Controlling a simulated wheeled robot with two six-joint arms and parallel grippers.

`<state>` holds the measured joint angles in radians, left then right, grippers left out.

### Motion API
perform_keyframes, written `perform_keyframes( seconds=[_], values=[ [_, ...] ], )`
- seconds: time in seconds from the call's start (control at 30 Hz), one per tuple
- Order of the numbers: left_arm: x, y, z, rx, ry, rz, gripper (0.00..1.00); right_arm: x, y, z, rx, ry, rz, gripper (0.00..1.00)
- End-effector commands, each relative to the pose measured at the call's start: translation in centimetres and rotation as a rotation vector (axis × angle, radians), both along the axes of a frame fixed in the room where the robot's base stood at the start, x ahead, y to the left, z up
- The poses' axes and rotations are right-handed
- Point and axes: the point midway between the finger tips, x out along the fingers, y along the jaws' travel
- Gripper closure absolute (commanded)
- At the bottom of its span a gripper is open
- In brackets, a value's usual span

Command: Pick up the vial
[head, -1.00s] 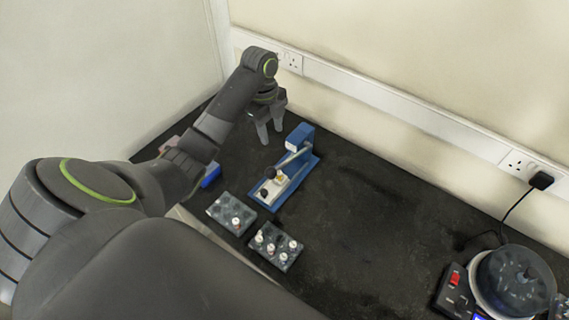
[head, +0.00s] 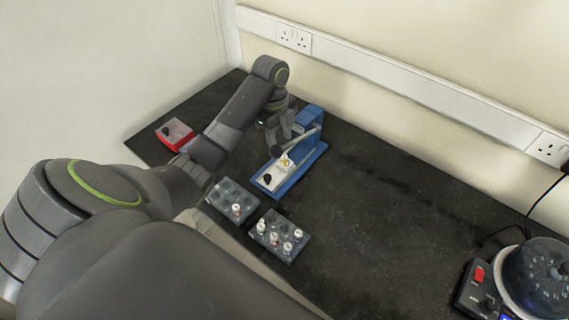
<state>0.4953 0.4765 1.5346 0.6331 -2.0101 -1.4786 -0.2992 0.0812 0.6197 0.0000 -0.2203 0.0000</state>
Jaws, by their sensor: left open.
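A small vial (head: 287,162), with a gold-coloured top, appears to stand on the white bed of a blue hand press (head: 311,115). Other small white-capped vials stand in two grey racks: one or more in the left rack (head: 224,191) and several in the right rack (head: 265,240). My left gripper (head: 278,138) is open, pointing down beside the press lever, above and behind the vial. It appears empty and apart from the vial. My right gripper is out of view.
A red box (head: 174,134) lies at the far left of the dark bench. A round-topped machine (head: 541,279) with a red switch stands at the lower right. The bench between the press and that machine is clear. A wall with sockets (head: 295,39) bounds the back.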

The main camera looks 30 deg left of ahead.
Motion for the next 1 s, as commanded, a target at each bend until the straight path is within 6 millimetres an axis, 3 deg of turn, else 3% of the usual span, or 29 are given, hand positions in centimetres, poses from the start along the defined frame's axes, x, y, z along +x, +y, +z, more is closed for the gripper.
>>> perform_keyframes(
  seconds=[0.03, 0.37, 0.57, 0.73, 0.93, 1.0],
  values=[
    [0.0, -0.1, -1.2, 0.000, 0.000, 0.000, 0.55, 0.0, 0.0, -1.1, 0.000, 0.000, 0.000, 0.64],
    [0.1, -0.4, -2.4, -0.001, 0.000, 0.000, 0.55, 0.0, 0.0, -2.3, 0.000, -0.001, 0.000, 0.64],
    [0.3, -0.9, -5.0, -0.003, 0.002, 0.000, 0.55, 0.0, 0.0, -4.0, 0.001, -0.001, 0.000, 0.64],
    [0.3, -1.1, -6.6, -0.001, 0.002, 0.000, 0.55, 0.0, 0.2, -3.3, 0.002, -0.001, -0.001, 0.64],
    [0.3, -1.1, -6.8, 0.000, 0.000, -0.001, 0.55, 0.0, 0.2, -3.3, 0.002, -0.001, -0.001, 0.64],
    [0.3, -1.1, -6.8, 0.000, 0.000, -0.001, 0.62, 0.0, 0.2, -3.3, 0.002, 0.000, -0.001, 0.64]
  ],
)
